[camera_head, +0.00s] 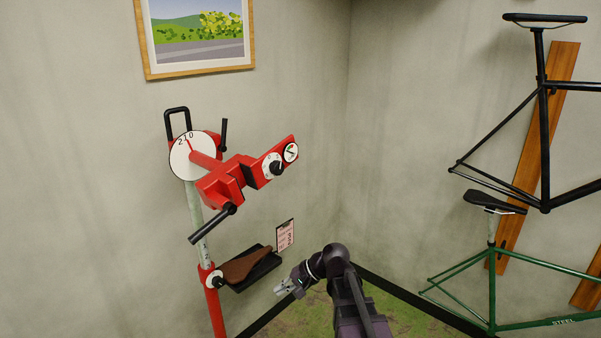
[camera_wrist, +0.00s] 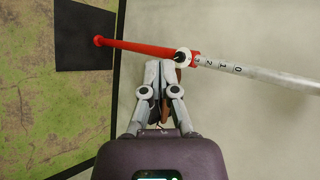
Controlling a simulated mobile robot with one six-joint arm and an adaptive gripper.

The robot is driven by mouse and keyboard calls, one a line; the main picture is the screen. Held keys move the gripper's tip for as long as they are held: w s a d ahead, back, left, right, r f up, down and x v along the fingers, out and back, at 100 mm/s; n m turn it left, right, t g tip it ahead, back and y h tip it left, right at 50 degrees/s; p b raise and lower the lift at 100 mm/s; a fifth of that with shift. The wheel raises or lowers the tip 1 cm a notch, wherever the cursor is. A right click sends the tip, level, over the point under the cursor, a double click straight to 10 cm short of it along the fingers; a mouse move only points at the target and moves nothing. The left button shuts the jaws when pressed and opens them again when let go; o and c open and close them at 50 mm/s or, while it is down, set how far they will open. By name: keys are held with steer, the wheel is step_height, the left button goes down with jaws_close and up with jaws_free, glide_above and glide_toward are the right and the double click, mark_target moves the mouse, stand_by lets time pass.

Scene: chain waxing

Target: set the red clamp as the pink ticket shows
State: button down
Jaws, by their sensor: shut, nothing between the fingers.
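The red clamp (camera_head: 235,180) sits atop a repair stand at the left of the head view. It has a large white dial (camera_head: 188,158) with digits near its top, small round dials (camera_head: 272,164) on its arm, and a black handle (camera_head: 213,223). A pale, marked tube (camera_head: 196,212) enters the lower red post (camera_head: 215,312); the wrist view shows its number marks (camera_wrist: 235,68). The pink ticket (camera_head: 285,235) hangs on the wall, its writing too small to read. My gripper (camera_head: 282,289) is shut and empty, right of the post and below the ticket. It also shows in the wrist view (camera_wrist: 166,66).
A black tray (camera_head: 262,268) with a brown item (camera_head: 245,265) juts from the stand, between the post and my gripper. Black and green (camera_head: 480,290) bike frames are at the right, by wooden boards (camera_head: 530,150). Open wall lies between.

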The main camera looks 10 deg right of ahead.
steer(key=w+d+r+m+t+y+b, duration=0.45)
steer(key=w+r+m+y, duration=0.3)
steer(key=w+r, duration=0.25)
steer(key=w+d+r+m+t+y+b, duration=0.1)
steer(key=w+d+r+m+t+y, duration=0.2)
steer(key=d, duration=0.8)
step_height(320, 180, up, 5)
steer(key=w+m+t, duration=0.2)
steer(key=m+t, duration=0.3)
steer(key=t, duration=0.1)
steer(key=shift+d+f+y+b, duration=0.15)
steer(key=shift+d+y+b, duration=0.2)
steer(key=shift+d+b, duration=0.05)
steer(key=shift+w+a+t, duration=0.1)
steer(key=shift+w+t, duration=0.05)
steer(key=shift+t, duration=0.1)
steer(key=s+r+p+x, duration=0.2)
steer(key=p+x, duration=0.8)
steer(key=x, duration=0.2)
steer(key=shift+p, duration=0.3)
steer(key=shift+w+r, duration=0.1)
steer(key=shift+r, duration=0.1)
